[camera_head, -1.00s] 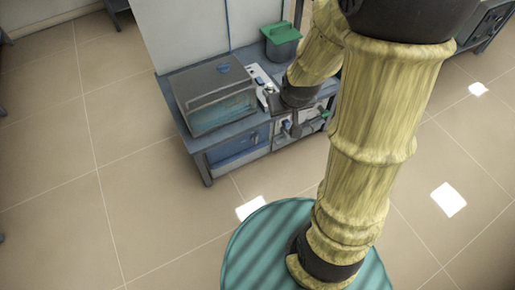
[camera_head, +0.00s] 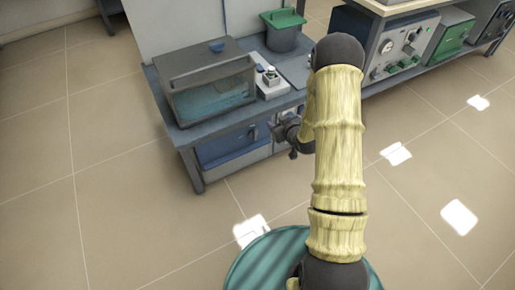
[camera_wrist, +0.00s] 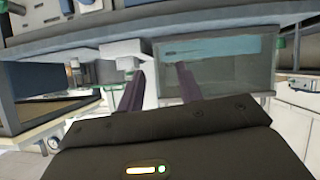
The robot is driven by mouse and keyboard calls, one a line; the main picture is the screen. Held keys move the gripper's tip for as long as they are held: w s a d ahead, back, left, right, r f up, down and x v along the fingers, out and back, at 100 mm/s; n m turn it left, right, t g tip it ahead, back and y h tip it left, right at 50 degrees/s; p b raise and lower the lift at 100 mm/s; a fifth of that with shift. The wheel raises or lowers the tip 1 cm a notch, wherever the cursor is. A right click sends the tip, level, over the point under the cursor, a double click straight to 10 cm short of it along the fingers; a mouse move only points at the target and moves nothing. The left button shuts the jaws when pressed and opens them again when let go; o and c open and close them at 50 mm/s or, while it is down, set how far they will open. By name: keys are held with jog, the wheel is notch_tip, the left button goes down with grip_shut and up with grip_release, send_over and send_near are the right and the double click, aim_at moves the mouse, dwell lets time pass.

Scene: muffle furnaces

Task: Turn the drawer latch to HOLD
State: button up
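A blue drawer front (camera_head: 225,146) sits under the bench top, below the glass tank. I cannot make out a latch on it, nor any HOLD mark. A white block with a small knob (camera_head: 270,78) stands on the bench just right of the tank. My gripper (camera_head: 288,132) is at the bench's front edge, right of the drawer and partly hidden by my arm. In the wrist view, which looks upside down, my gripper (camera_wrist: 160,72) has its two dark fingers apart with nothing seen held between them. A white block (camera_wrist: 124,56) shows beyond the left finger.
The glass tank (camera_head: 208,88) with teal liquid stands on the bench and also shows in the wrist view (camera_wrist: 215,65). A grey bin with a green lid (camera_head: 283,34) stands behind. Instruments (camera_head: 405,48) line a shelf at right. The floor (camera_head: 110,190) at left is clear.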

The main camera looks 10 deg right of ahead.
aim_at(256, 136)
notch_tip(256, 136, down, 24)
jog(key=s+t+y+b, duration=0.2)
jog(key=t+b, duration=0.3)
jog(key=b, duration=0.9)
jog(key=shift+s+d+f+y, duration=0.15)
jog(key=shift+s+d+y, duration=0.2)
jog(key=shift+s+y, duration=0.05)
jog(key=b+x, duration=0.8)
jog(key=x, duration=0.8)
jog(key=shift+w+f, duration=0.1)
jog(key=shift+w, duration=0.05)
jog(key=shift+w+a, duration=0.2)
jog(key=shift+w, duration=0.35)
grip_shut()
